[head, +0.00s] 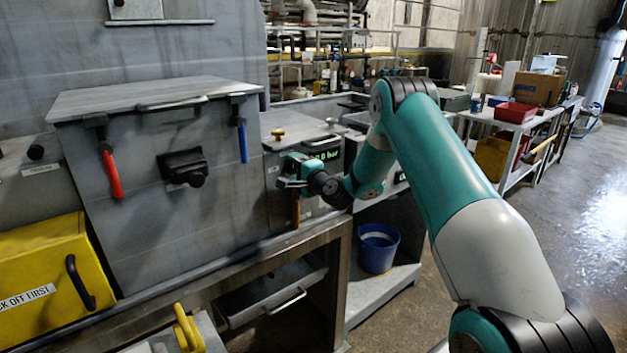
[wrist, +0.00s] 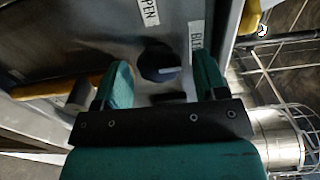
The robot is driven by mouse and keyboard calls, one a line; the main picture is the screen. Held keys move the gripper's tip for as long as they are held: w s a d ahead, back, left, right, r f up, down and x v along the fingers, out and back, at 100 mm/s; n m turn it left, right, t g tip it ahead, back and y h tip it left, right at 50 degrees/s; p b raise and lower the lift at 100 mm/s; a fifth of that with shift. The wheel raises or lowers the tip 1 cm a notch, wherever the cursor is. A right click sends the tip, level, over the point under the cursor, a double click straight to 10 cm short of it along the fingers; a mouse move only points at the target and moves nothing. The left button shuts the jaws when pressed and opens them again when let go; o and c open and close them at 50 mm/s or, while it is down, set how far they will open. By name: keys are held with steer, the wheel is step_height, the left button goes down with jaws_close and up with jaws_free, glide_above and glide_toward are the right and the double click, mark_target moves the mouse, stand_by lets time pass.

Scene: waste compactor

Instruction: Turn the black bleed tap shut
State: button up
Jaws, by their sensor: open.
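The black bleed tap (wrist: 158,62) is a round dark knob on a grey panel in the wrist view. A white label reading "OPEN" (wrist: 148,12) and a partly hidden label starting "BL" (wrist: 197,38) are near it. My gripper (wrist: 162,68) is open, with one teal finger on each side of the tap. Gaps show between the fingers and the tap. In the head view my gripper (head: 285,173) is at the front of the smaller grey unit (head: 283,146), beside a display reading "bar" (head: 328,155). The tap is hidden there.
The big grey box (head: 150,225) with red (head: 111,172) and blue (head: 243,140) handles stands left of my gripper. A yellow cover (head: 45,270) is at the far left. A yellow handle (wrist: 45,88) lies left of my fingers. A blue bucket (head: 378,248) stands below.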

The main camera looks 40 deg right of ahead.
steer(key=s+b, duration=0.9)
steer(key=s, duration=0.7)
steer(key=shift+s+d, duration=0.25)
steer(key=shift+d, duration=0.1)
steer(key=shift+a, duration=0.1)
steer(key=s+a+r+n+g+y+p, duration=0.1)
steer(key=s+a+r+n+g+y, duration=0.2)
steer(key=a+n, duration=0.45)
steer(key=s+a+r+n+g+y+p, duration=0.1)
steer(key=s+a+n+g+y, duration=0.25)
steer(key=a, duration=0.75)
steer(key=s+a+r+n+g+y+p, duration=0.2)
steer(key=s+a+n+g+y, duration=0.15)
steer(key=a+n, duration=0.4)
steer(key=s+a+n+g+h+p, duration=0.1)
steer(key=s+a+n+g+h, duration=0.1)
steer(key=s, duration=0.7)
steer(key=s+a+r+n+g+h+p, duration=0.1)
steer(key=s+n+g+h, duration=0.3)
steer(key=s, duration=0.6)
steer(key=shift+a+r+g, duration=0.15)
steer(key=shift+a+g, duration=0.3)
steer(key=shift+g, duration=0.55)
